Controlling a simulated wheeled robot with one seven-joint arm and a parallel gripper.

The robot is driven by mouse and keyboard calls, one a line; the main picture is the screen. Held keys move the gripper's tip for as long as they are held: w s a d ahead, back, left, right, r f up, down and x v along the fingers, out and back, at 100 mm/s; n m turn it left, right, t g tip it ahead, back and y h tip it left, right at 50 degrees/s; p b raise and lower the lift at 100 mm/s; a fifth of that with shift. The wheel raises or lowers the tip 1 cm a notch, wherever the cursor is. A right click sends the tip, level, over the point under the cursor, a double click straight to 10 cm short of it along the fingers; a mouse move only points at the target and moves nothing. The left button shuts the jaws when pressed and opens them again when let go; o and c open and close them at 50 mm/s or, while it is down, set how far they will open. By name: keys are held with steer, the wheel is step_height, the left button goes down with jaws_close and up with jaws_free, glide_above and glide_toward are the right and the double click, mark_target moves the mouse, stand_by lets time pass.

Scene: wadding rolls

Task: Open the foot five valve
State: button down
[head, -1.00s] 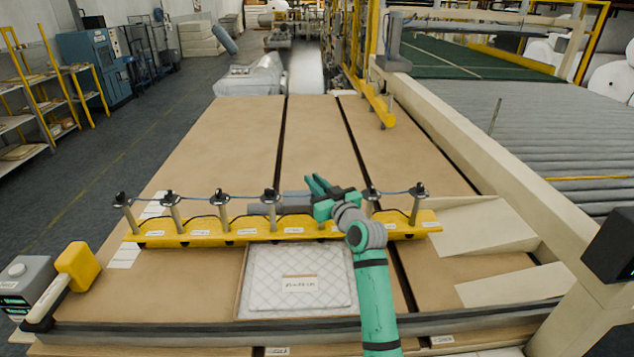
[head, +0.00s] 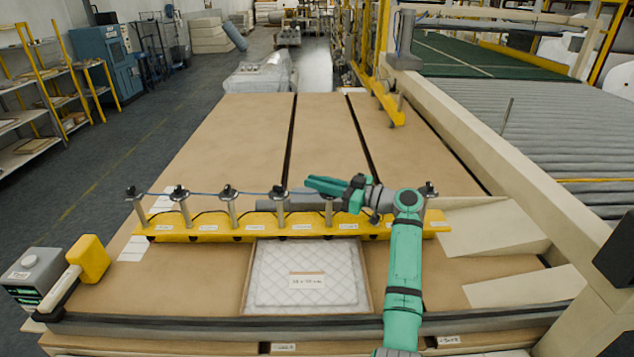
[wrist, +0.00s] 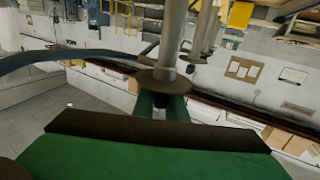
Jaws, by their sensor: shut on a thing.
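A yellow bar (head: 205,229) lies across the brown table and carries a row of grey upright feet with black valve tops, joined by a thin blue hose. My gripper (head: 325,186) is at the top of the fifth foot (head: 329,211) from the left and covers its valve in the head view. In the wrist view, my green jaws (wrist: 162,105) are shut at a round collared valve part (wrist: 164,82) with a pale post behind it. The valve's turn position cannot be made out. The small labels on the bar are too small to read.
A quilted pad in a shallow tray (head: 247,290) lies in front of the bar. A grey box (head: 32,268) and a yellow block (head: 89,259) stand at the left. A beige frame rail (head: 480,140) and grey rollers lie to the right.

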steer(key=shift+s+a+n+g+y, duration=0.1)
steer(key=shift+a+n+g+y, duration=0.1)
steer(key=shift+n+g+y, duration=0.4)
steer(key=c, duration=1.8)
jaws_free()
